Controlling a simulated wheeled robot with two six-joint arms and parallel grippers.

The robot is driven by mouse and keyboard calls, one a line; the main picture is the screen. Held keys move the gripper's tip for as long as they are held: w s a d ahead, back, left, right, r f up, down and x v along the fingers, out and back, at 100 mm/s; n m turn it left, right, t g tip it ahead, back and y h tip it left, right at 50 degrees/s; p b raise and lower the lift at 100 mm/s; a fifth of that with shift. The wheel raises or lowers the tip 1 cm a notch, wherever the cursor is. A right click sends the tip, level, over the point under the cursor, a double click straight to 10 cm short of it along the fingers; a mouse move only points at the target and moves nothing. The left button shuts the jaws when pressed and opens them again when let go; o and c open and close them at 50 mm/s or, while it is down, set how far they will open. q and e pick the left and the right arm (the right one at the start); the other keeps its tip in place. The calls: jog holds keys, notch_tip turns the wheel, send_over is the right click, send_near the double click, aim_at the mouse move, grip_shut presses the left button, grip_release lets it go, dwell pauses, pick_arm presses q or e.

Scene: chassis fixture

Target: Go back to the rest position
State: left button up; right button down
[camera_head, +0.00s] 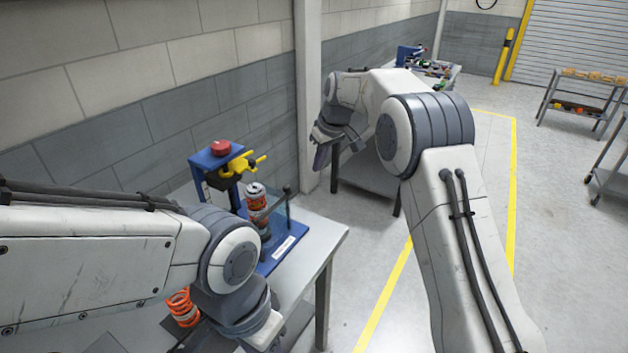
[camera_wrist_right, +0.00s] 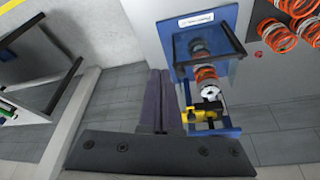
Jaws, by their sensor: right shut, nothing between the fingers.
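My right arm reaches up from the bottom right, and its gripper (camera_head: 322,152) hangs in the air beyond the near table's corner. In the right wrist view the two dark fingers (camera_wrist_right: 160,105) lie together with nothing between them. My left arm comes in from the left, low over the near table. Its wrist bends down at the bottom edge, and its fingers are not clear there.
The near table (camera_head: 318,245) bears a blue fixture (camera_head: 277,257) with a red button (camera_head: 221,147), a yellow clamp (camera_head: 243,167) and an orange spring assembly (camera_head: 257,204). A loose orange spring (camera_head: 182,308) is near my left wrist. Open floor lies right.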

jog(key=s+a+r+g+b, duration=0.1)
jog(key=s+a, duration=0.3)
jog(key=s, duration=0.7)
jog(key=s+a+r+g+b, duration=0.1)
jog(key=s+a, duration=0.3)
jog(key=s, duration=0.7)
jog(key=s+d+f, duration=0.2)
jog(key=s, duration=0.6)
jog(key=s+d+f+g, duration=0.1)
jog(key=s+d+f, duration=0.1)
jog(key=s, duration=0.6)
jog(key=s+d+f+h, duration=0.1)
jog(key=s+f, duration=0.1)
jog(key=s, duration=0.6)
jog(key=shift+d+f+b, duration=0.3)
jog(key=shift+d+f, duration=0.05)
jog(key=shift+d, duration=0.05)
